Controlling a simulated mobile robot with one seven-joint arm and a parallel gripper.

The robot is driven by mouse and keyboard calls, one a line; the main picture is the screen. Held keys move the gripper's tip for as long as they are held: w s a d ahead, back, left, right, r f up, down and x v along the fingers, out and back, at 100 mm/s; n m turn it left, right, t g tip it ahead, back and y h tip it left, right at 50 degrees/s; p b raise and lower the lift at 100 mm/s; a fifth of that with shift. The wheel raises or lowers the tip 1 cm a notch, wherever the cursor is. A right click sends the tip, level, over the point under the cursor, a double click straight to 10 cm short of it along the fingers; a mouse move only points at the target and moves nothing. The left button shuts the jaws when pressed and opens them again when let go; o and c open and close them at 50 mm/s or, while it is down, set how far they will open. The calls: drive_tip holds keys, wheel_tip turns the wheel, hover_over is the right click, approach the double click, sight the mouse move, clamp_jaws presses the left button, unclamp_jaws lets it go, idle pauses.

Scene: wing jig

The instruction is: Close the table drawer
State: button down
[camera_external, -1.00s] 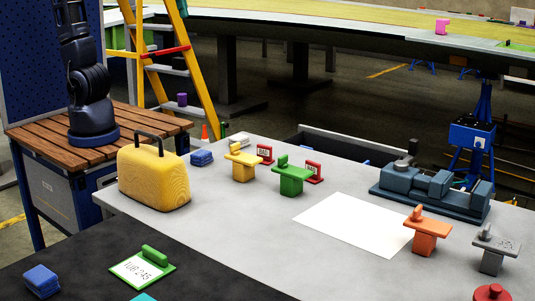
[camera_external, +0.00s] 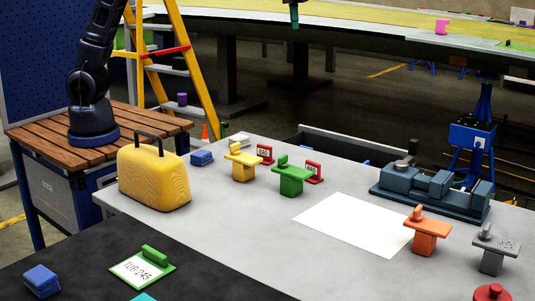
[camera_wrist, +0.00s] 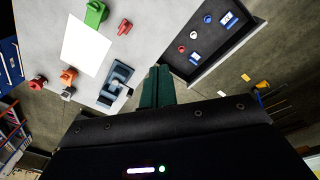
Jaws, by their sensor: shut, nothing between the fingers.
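The table drawer (camera_external: 352,143) stands open at the far side of the grey table (camera_external: 270,235); the table hides most of its inside in the external view. In the wrist view the open drawer (camera_wrist: 215,42) shows from above with several small red, blue and white items in it. My gripper (camera_external: 295,18) hangs at the top edge of the external view, high and apart from the drawer. In the wrist view my gripper's green fingers (camera_wrist: 158,78) are shut together and empty, seen between the table and the drawer.
A blue-grey vise (camera_external: 435,190) sits on the table near the drawer. A yellow case (camera_external: 153,178), yellow and green clamp-like pieces, and a white sheet (camera_external: 353,224) are also on the table. A yellow ladder (camera_external: 190,75) stands behind.

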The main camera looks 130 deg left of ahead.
sight(319, 134)
drive_tip(key=w+a+f+n, duration=0.1)
drive_tip(key=a+f, duration=0.3)
drive_tip(key=a, duration=0.4)
drive_tip(key=w+a+f+n, duration=0.1)
drive_tip(key=a+f, duration=0.4)
drive_tip(key=a, duration=0.3)
drive_tip(key=s+a+f+n+g+h, duration=0.15)
drive_tip(key=s+a+f, duration=0.25)
drive_tip(key=a+f, duration=0.7)
drive_tip(key=s+a+f+n, duration=0.3)
drive_tip(key=s+a+f, duration=0.1)
drive_tip(key=a+f, duration=0.7)
drive_tip(key=s+a+f+n+h, duration=0.1)
drive_tip(key=s+a+f+n, duration=0.1)
drive_tip(key=s+a+f, duration=0.9)
drive_tip(key=shift+w+d+f, duration=0.4)
drive_tip(key=shift+d+f, duration=0.9)
drive_tip(key=shift+f, duration=0.45)
drive_tip(key=shift+w+d+f, duration=0.35)
drive_tip(key=shift+d+f, duration=0.95)
drive_tip(key=shift+f, duration=0.45)
drive_tip(key=shift+w+d+f, duration=0.4)
drive_tip(key=shift+d+f, duration=0.9)
drive_tip(key=shift+f, duration=0.45)
drive_tip(key=d, duration=2.8)
drive_tip(key=shift+a, duration=0.1)
